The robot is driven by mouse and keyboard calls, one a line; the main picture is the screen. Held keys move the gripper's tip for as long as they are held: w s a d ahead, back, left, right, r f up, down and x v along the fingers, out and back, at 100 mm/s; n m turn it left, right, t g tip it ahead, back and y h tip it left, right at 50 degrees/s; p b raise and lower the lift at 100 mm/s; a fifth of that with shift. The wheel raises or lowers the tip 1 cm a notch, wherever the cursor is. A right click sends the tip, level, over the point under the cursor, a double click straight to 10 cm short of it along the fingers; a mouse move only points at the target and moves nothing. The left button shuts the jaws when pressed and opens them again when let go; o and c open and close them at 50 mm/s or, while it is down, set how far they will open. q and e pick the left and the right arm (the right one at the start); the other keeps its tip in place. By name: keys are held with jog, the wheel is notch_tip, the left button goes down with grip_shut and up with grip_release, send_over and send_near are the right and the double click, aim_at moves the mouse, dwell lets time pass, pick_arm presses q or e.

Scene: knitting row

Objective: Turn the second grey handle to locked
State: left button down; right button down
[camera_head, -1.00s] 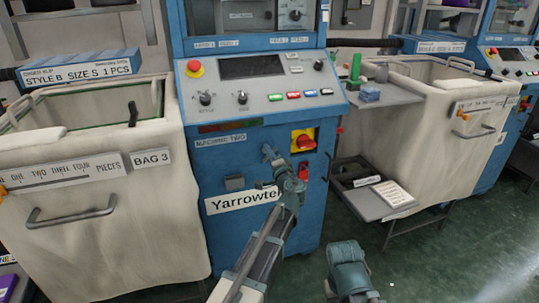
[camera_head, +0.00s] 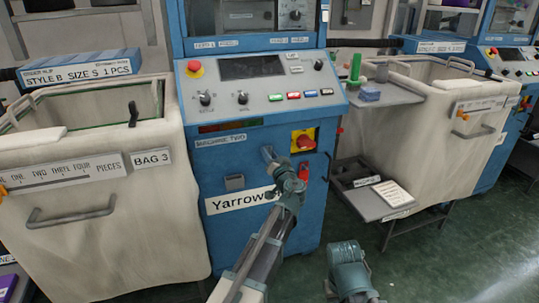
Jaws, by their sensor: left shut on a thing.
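The blue cabinet front labelled MACHINE TWO (camera_head: 219,150) stands in the middle of the view. My left gripper (camera_head: 275,164) is in front of it, shut on a small grey handle (camera_head: 267,152) left of the red and yellow switch. The gripper and wrist cover most of the handle, so its exact angle and any locked marking cannot be read. A second grey fitting (camera_head: 235,182) sits lower left on the same front, apart from the gripper. My right arm shows at the bottom right; its gripper fingers are not visible.
The red and yellow switch (camera_head: 303,140) is close to the right of my left gripper. A sloped control panel (camera_head: 260,88) juts out above. A fabric bin (camera_head: 90,225) stands left, another (camera_head: 440,150) right, beside a low grey tray (camera_head: 371,207). Green floor is free at lower right.

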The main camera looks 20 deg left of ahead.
pick_arm(q)
jog(key=shift+n, duration=0.4)
jog(key=c, duration=0.8)
grip_release()
jog(key=shift+c, duration=0.2)
jog(key=v, duration=1.3)
jog(key=shift+s+d, duration=0.25)
jog(key=shift+s, duration=0.1)
jog(key=shift+a+f, duration=0.1)
